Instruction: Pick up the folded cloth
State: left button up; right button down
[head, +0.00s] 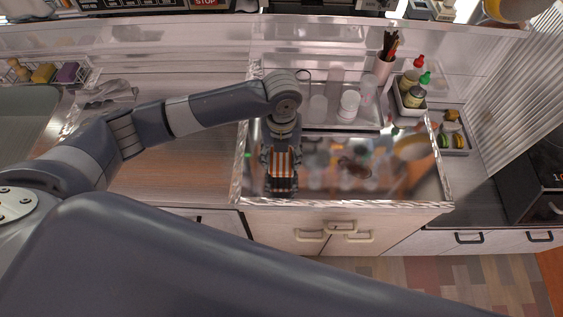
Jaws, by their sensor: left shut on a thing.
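The folded cloth (281,161), striped orange and white, is between the fingers of my left gripper (281,174), over the left part of the glass-edged, mirror-like basin of the dish dryer (330,203). My left gripper points down and is shut on the cloth. The fingers and wrist hide part of the cloth, and I cannot tell whether it touches the surface below. My right gripper is not in view.
A tray (396,112) with sauce bottles (413,92) and a utensil cup (383,68) stand at the back right. A white jar (348,105) stands behind the basin. A wire rack with sponges (43,73) and a crumpled grey cloth (106,92) are at the left. The wooden counter (180,175) is clear.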

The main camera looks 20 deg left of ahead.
pick_arm(q)
jog(key=s+a+b, duration=0.1)
jog(key=s+a, duration=0.2)
jog(key=s, duration=0.4)
jog(key=s+a+r+b, duration=0.1)
jog(key=s+a, duration=0.3)
jog(key=s, duration=0.3)
jog(key=shift+s+r, duration=0.2)
